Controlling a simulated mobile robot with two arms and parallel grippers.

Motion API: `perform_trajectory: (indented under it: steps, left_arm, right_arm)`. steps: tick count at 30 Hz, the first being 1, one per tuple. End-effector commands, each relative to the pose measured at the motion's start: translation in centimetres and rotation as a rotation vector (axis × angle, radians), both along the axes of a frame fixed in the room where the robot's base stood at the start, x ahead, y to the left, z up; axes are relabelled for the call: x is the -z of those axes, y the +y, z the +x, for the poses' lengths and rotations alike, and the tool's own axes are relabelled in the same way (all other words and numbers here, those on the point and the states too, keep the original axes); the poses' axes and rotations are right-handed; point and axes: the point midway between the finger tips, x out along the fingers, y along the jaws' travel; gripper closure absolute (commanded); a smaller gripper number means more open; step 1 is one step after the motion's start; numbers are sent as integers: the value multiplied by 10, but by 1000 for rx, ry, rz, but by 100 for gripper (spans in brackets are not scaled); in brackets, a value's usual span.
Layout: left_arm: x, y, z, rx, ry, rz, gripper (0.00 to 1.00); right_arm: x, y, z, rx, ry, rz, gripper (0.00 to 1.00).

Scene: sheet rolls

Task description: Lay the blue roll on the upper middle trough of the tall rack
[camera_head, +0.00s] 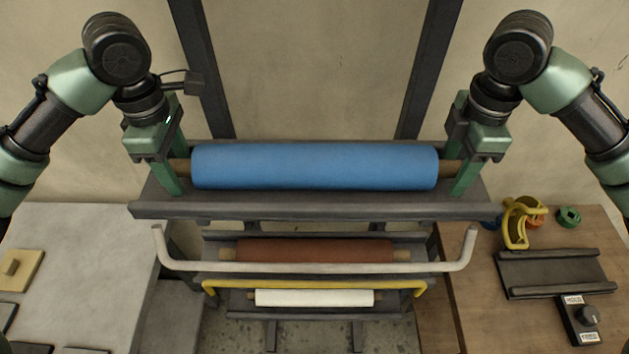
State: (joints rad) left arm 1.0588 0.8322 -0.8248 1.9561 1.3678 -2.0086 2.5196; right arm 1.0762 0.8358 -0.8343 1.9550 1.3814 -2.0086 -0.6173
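The blue roll (315,166) lies level across the top trough (315,209) of the dark rack, with a brown core end showing at each side. I cannot tell whether it rests on the trough or hangs just above it. My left gripper (172,166) is at the left core end, its green fingers on either side of the core. My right gripper (461,169) is at the right core end in the same way. Both look shut on the core ends, though the fingers partly hide the contact.
Below are a red-brown roll (315,251) behind a white bar (315,268) and a white roll (314,298) behind a yellow bar. A pale table (80,250) stands left. A wooden table (470,300) at right holds a dark tray (552,273), a yellow tape holder (518,222) and a control box (580,318).

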Motion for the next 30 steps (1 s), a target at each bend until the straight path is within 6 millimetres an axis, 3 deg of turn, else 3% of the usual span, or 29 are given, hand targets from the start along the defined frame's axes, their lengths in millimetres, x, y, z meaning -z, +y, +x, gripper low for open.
perform_trajectory:
  steps: [5, 19, 26, 30]
  left_arm:
    - [-5, 1, 1, -1, -2, 2, 50]
    - [-65, 0, 0, 0, -3, 1, 50]
    - [-75, 0, 0, 0, 0, 0, 50]
    - [-75, 0, 0, 0, 0, 0, 50]
  right_arm:
    - [0, -1, 0, 2, 0, -1, 50]
    - [0, -1, 0, 2, 0, -2, 50]
    - [-4, -1, 0, 2, -1, -2, 50]
    - [-20, -2, 1, 2, -4, -3, 50]
